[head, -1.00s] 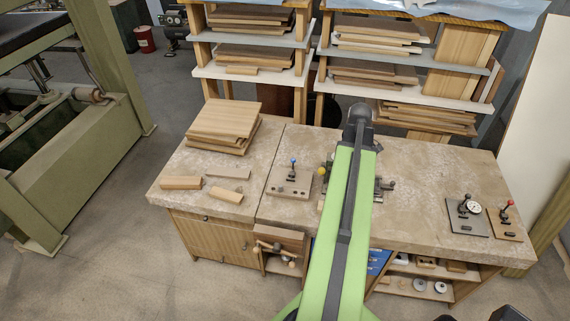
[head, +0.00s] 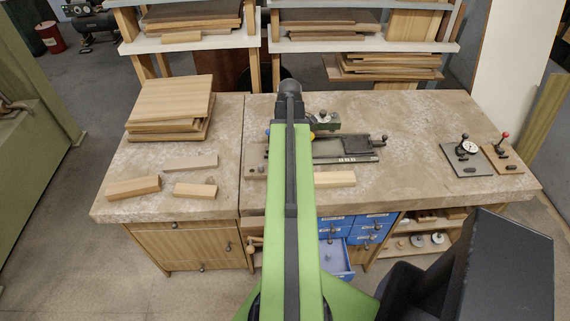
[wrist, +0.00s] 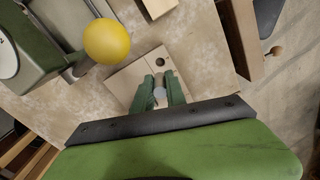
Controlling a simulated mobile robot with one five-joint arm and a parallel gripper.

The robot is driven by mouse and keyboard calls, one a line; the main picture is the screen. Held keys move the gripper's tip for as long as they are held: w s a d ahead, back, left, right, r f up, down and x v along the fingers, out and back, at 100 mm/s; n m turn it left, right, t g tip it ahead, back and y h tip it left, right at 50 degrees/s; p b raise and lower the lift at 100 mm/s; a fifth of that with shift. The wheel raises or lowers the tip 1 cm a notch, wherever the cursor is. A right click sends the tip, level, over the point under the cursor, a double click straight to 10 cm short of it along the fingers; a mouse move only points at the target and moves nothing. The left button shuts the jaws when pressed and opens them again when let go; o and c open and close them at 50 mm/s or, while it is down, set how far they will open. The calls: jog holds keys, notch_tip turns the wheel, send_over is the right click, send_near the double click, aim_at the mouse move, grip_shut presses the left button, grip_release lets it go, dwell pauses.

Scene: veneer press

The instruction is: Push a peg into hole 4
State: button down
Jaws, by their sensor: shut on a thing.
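In the wrist view my gripper (wrist: 161,92) has its two green fingers closed around a small grey peg (wrist: 160,95). They are over a pale wooden hole board (wrist: 127,79). One dark hole (wrist: 160,62) shows just beyond the fingertips. The other holes are covered by my fingers or out of sight, and I cannot read hole numbers. I cannot tell whether the peg's end touches the board. In the head view the board (head: 256,166) shows only at its left edge, beside my green arm, which hides the gripper and the peg.
A yellow knob (wrist: 107,40) stands close to the board on a lever device. Loose wood blocks (head: 133,187) and stacked panels (head: 170,103) lie on the left of the bench. A blue drawer (head: 337,262) is open below.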

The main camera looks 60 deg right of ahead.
notch_tip(320, 180, down, 2)
jog(key=shift+f+b, duration=0.2)
jog(key=shift+b, duration=0.2)
jog(key=shift+f, duration=0.1)
notch_tip(320, 180, down, 5)
jog(key=b, duration=0.5)
jog(key=shift+f, duration=0.15)
jog(key=shift+s+f+b, duration=0.1)
jog(key=shift+f+b, duration=0.35)
jog(key=shift+b, duration=0.25)
dwell(1.1)
